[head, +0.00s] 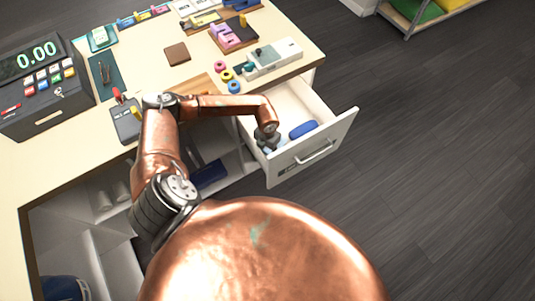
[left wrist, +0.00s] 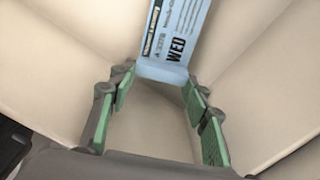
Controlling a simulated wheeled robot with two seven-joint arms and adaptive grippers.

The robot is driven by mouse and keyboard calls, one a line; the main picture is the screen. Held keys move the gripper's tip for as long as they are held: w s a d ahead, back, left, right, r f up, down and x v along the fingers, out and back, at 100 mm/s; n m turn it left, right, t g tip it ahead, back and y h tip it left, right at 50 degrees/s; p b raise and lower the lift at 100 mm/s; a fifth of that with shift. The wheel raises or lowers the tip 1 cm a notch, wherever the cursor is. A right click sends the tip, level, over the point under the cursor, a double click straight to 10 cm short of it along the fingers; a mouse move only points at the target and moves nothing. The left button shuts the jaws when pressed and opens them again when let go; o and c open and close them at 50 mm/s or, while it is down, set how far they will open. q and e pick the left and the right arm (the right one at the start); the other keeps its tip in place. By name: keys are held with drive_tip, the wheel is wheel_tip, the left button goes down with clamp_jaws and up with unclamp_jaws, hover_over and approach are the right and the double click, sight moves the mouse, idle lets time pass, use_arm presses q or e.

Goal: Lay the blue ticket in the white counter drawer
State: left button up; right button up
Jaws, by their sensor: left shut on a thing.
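The white counter drawer (head: 341,128) is pulled open at the right end of the counter. My left gripper (head: 268,144) is down inside the drawer, near its left side. In the left wrist view my left gripper (left wrist: 160,78) has its green-padded fingers shut on the light blue ticket (left wrist: 176,38), which is printed with dark text reading WED. The ticket extends from the fingertips over the pale drawer interior. Whether it touches the drawer floor I cannot tell. My right gripper is not in view.
The counter (head: 143,62) above holds a cash register (head: 42,88), tape rolls (head: 226,75), a grey-white device (head: 274,57) and a brown square (head: 177,54). Open shelves lie below the counter.

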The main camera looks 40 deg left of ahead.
use_arm(q)
drive_tip(key=shift+f, duration=1)
drive_tip(key=shift+f, duration=0.2)
drive_tip(key=o, duration=0.7)
drive_tip(key=shift+o, duration=0.2)
drive_tip(key=shift+r, duration=0.5)
wheel_tip(320, 180, up, 11)
drive_tip(key=p, duration=0.1)
drive_tip(key=shift+r, duration=0.2)
